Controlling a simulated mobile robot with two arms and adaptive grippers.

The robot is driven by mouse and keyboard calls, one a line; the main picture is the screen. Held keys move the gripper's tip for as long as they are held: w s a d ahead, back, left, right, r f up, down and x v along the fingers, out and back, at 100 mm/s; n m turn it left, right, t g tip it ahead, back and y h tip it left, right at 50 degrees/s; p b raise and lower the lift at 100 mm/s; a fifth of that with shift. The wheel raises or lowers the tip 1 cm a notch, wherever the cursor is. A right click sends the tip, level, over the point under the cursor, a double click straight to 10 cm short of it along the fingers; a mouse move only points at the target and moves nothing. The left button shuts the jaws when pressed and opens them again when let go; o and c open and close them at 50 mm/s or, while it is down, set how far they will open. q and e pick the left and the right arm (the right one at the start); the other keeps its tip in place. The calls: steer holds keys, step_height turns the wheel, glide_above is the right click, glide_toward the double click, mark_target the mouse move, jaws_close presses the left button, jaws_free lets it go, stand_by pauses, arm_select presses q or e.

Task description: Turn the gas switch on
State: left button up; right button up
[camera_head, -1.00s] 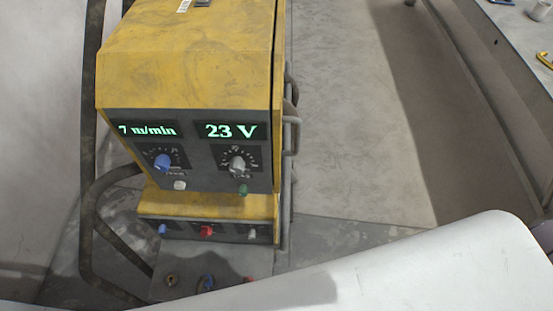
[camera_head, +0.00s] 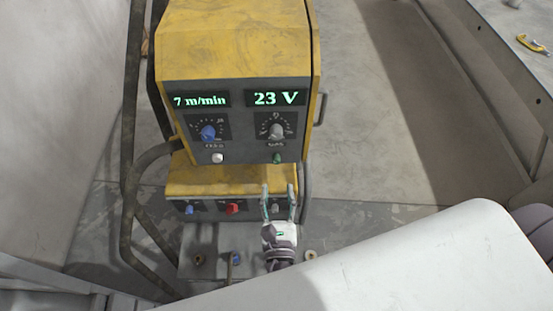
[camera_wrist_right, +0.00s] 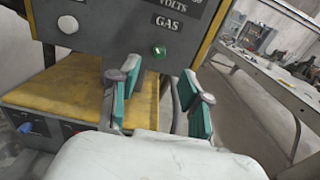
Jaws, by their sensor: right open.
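The yellow welding machine (camera_head: 235,35) has a dark front panel. The gas switch is the small green knob (camera_head: 277,157) at the panel's lower right, below the grey dial. In the right wrist view the green knob (camera_wrist_right: 159,51) sits under the label "GAS". My right gripper (camera_head: 278,190) is open and empty, just below the knob in the head view, in front of the lower yellow unit. In the right wrist view its teal-padded fingers (camera_wrist_right: 158,93) stand apart, with the knob above and between them; it does not look touched. My left gripper is not in view.
A white knob (camera_head: 217,158) sits left of the green one, below a blue dial (camera_head: 208,132). The lower unit has blue, red and grey knobs. Dark pipes run along the left side. A table (camera_head: 500,60) stands at right; the floor between is clear.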

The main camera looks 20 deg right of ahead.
mark_target(277, 163)
steer(key=p+x, duration=0.2)
steer(key=x, duration=0.6)
steer(key=shift+w, duration=0.25)
steer(key=shift+w+d+f, duration=0.15)
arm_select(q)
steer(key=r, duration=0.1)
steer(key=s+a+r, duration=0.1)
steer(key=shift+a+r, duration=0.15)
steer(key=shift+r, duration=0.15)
arm_select(e)
jaws_close()
